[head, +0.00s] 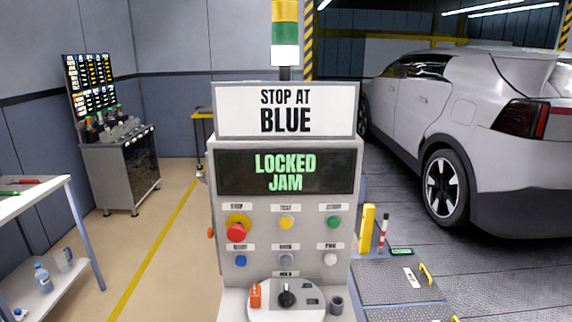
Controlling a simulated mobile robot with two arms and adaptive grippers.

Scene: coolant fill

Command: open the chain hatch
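Dark floor plates lie at the lower right, beside the control console (210,180). One dark plate (385,290) lies flat and carries a small white label, too small to read, and a yellow handle (426,273). Another plate (410,314) lies nearer, cut off by the bottom edge. I cannot tell which of these, if any, is the chain hatch. Neither of my grippers is in view.
The console's screen (286,172) reads "LOCKED JAM", above several buttons and a rotary knob (287,295). A yellow post (367,228) stands right of it. A silver car (410,110) fills the right. A white table (30,195) stands left.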

